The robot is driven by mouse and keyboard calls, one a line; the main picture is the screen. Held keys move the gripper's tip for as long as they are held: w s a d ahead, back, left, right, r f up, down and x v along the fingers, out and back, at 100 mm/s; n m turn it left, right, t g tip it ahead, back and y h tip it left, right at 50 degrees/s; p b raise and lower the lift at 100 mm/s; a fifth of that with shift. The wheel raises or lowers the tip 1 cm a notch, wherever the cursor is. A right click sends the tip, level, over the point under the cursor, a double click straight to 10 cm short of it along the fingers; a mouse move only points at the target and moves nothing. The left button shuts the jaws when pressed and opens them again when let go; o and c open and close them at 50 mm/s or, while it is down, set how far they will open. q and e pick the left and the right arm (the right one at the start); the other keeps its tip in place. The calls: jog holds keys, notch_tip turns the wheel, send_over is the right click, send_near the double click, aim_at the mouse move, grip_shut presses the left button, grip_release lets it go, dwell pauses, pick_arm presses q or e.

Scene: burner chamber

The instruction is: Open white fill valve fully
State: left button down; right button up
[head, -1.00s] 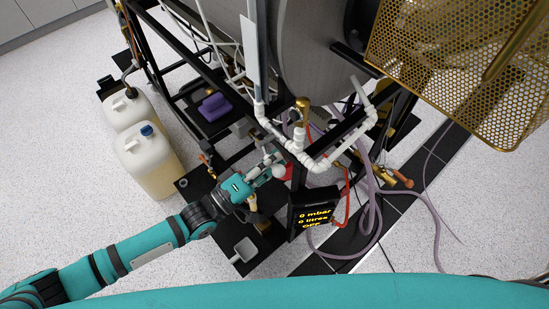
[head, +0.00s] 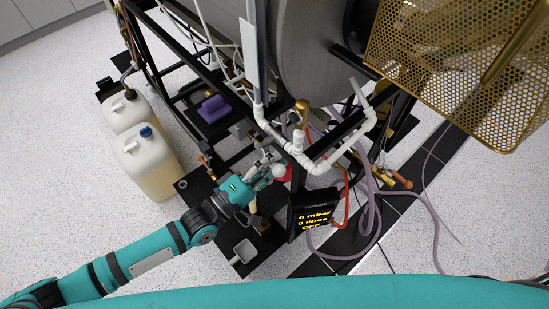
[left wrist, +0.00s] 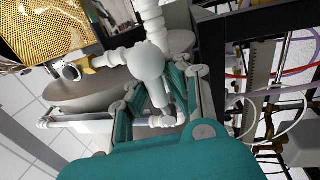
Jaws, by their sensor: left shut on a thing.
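The white fill valve (left wrist: 150,66) is a rounded white plastic body joined to white pipe in the left wrist view. Its round white part (head: 278,171) shows at the tip of my left gripper (head: 262,172) in the head view, low beside the black frame. In the left wrist view my left gripper (left wrist: 160,98) has its fingers on both sides of the white part and is shut on it. The fingers and teal palm hide part of the valve, and I cannot tell the handle's exact angle. My right gripper is in neither view.
White pipework (head: 318,163) and a display box (head: 314,216) are just right of the gripper. Two plastic jerrycans (head: 147,165) stand at the left. Purple hoses (head: 372,215) loop at the right. A gold mesh cage (head: 465,65) overhangs the upper right. Open floor lies at the left.

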pick_arm(q)
jog(key=c, duration=1.8)
grip_release()
jog(key=shift+s+f, duration=0.15)
jog(key=shift+f, duration=0.1)
jog(key=o, duration=0.5)
jog(key=shift+s+a+r, duration=0.25)
jog(key=shift+a+r, duration=0.1)
jog(key=shift+a, duration=0.05)
jog(key=shift+o, duration=0.2)
jog(key=shift+w+d, duration=0.2)
jog(key=v, duration=1.2)
jog(key=shift+s, duration=0.1)
